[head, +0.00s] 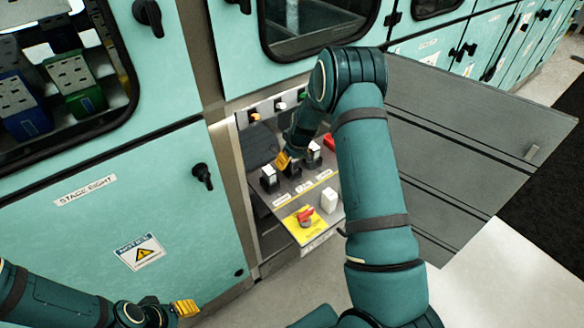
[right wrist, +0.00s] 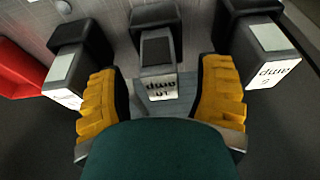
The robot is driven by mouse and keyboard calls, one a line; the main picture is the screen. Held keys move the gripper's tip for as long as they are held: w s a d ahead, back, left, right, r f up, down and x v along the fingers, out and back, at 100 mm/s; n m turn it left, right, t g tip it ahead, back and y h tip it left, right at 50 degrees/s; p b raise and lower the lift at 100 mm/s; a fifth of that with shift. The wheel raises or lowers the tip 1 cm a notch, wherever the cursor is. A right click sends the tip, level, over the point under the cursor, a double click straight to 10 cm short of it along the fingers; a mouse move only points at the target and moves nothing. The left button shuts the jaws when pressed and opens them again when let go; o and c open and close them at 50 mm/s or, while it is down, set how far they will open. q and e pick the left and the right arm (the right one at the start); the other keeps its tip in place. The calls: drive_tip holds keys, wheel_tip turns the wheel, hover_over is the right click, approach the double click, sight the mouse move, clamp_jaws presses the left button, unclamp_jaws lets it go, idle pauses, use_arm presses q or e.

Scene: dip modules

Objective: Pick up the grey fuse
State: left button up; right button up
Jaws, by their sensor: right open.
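In the right wrist view several dark fuse-like modules stand in a row. The middle one, likely the grey fuse (right wrist: 158,48), has a dark grey face and a white "amp" label (right wrist: 162,87) at its near end. My right gripper (right wrist: 162,78) is open, its yellow fingers spread either side of this module's near end, with nothing between the pads clearly gripped. In the head view my right gripper (head: 284,160) reaches into the open cabinet and partly hides the middle module (head: 292,170). My left gripper (head: 186,308) is at the lower left, away from the panel; its jaw opening is unclear.
White-topped modules stand to the left (head: 269,178) and right (head: 313,154) of the gripper. A red handle (head: 329,141) is close by. The open grey door (head: 470,130) lies right.

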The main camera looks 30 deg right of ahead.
drive_tip(key=shift+w+f, duration=0.25)
drive_tip(key=shift+f, duration=0.45)
clamp_jaws()
drive_tip(key=shift+r, duration=0.2)
